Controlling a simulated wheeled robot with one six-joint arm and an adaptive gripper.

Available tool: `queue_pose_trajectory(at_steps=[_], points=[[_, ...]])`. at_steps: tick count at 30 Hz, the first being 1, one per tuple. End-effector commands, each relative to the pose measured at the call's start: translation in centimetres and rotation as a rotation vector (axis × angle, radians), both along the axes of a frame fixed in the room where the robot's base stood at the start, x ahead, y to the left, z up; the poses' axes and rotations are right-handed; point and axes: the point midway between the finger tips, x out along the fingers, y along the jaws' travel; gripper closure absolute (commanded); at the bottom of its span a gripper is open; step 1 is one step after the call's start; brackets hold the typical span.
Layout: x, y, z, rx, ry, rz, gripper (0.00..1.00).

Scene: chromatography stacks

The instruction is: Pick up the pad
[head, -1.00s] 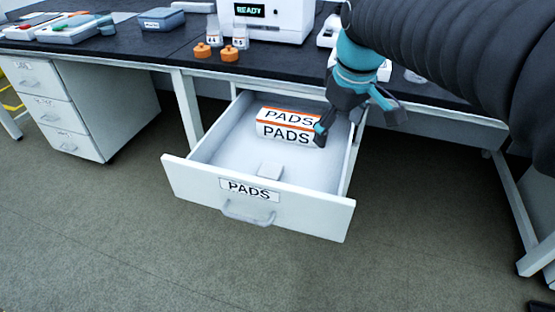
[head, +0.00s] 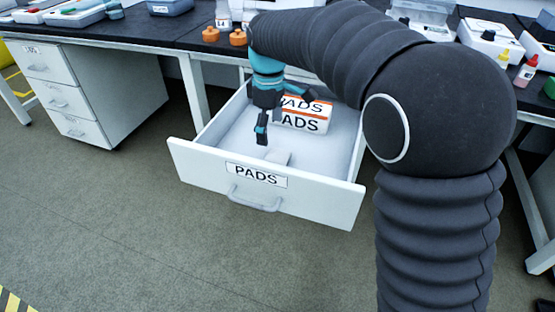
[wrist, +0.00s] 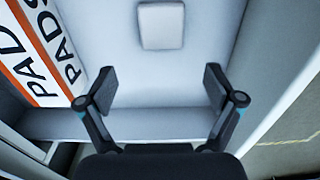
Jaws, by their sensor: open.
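The pad is a small light grey block with rounded corners (wrist: 161,25), lying flat on the drawer floor. In the head view the pad (head: 277,158) is near the drawer's front. A white box with orange edges marked PADS (head: 303,119) stands behind it in the open drawer (head: 330,192); it also shows at the left of the wrist view (wrist: 52,45). My gripper (head: 270,137) is over the drawer, left of the box and behind the pad. In the wrist view my gripper (wrist: 159,86) has its fingers spread and empty, with the pad ahead of them.
The drawer walls and the front panel with its handle (head: 254,199) surround the pad. A black bench top (head: 190,36) is above and behind, with orange-capped vials (head: 238,37) near its edge. A white drawer cabinet (head: 90,90) stands at the left.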

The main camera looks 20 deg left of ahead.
Motion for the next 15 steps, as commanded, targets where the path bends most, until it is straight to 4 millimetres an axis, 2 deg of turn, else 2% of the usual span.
queue_pose_trajectory(at_steps=[3,11,15], points=[[0.0,0.0,-1.7,-0.001,0.001,-0.001,0.08],[-0.1,-0.2,-3.3,0.0,0.0,-0.001,0.08],[-0.4,-0.6,-5.3,-0.001,0.001,-0.002,0.08]])
